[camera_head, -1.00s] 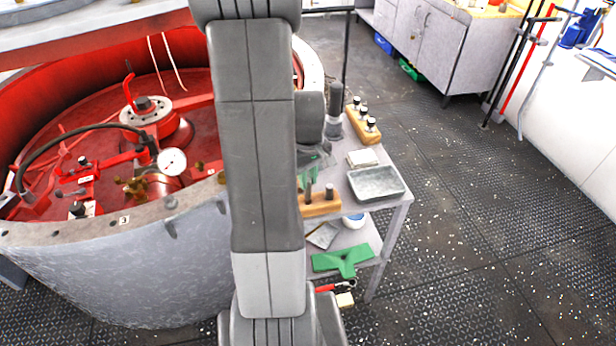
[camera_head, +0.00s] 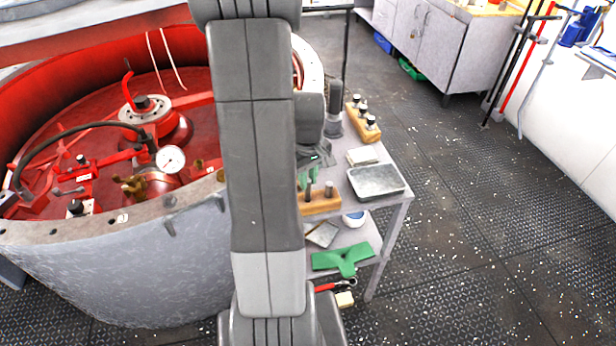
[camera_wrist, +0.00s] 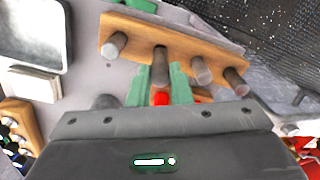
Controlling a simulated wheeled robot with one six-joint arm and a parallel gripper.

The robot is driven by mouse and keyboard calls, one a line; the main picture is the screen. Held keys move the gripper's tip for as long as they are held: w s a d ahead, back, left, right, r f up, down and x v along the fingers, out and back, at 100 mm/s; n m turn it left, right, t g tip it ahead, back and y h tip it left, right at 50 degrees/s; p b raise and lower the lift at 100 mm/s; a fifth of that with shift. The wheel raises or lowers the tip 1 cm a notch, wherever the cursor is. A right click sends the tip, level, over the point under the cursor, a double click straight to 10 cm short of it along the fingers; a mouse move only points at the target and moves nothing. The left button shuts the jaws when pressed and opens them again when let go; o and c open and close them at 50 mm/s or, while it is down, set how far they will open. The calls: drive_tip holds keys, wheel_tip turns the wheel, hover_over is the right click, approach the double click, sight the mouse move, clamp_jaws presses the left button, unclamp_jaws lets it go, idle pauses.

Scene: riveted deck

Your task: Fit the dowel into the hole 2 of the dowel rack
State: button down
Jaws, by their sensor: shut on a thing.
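The dowel rack (camera_wrist: 180,42) is a wooden block that crosses the top of the wrist view, with several grey dowels along it. My gripper (camera_wrist: 160,82) has green fingers and is shut on a dark-topped dowel (camera_wrist: 160,62). The held dowel overlaps the rack in the picture; I cannot tell how deep it sits in a hole. Another dowel (camera_wrist: 115,43) is to its left, and others are to its right. In the head view the rack (camera_head: 320,204) is partly hidden by my arm, and the green fingers (camera_head: 307,177) show just above it.
A grey metal tray (camera_head: 376,182) and a small pale block (camera_head: 362,156) lie on the cart beside the rack. A second wooden block (camera_head: 362,122) with black-topped pegs stands farther back. A large red-lined vessel (camera_head: 190,240) is on the left. The floor right of the cart is clear.

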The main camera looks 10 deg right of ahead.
drive_tip(key=shift+f+b, duration=1.1)
drive_tip(key=shift+f, duration=0.25)
idle(0.6)
drive_tip(key=c, duration=1.2)
unclamp_jaws()
drive_tip(key=shift+c, duration=0.2)
drive_tip(key=shift+r, duration=0.1)
wheel_tip(320, 180, up, 14)
drive_tip(key=shift+f, duration=0.2)
drive_tip(key=shift+f, duration=0.1)
wheel_tip(320, 180, down, 14)
drive_tip(key=shift+r, duration=0.5)
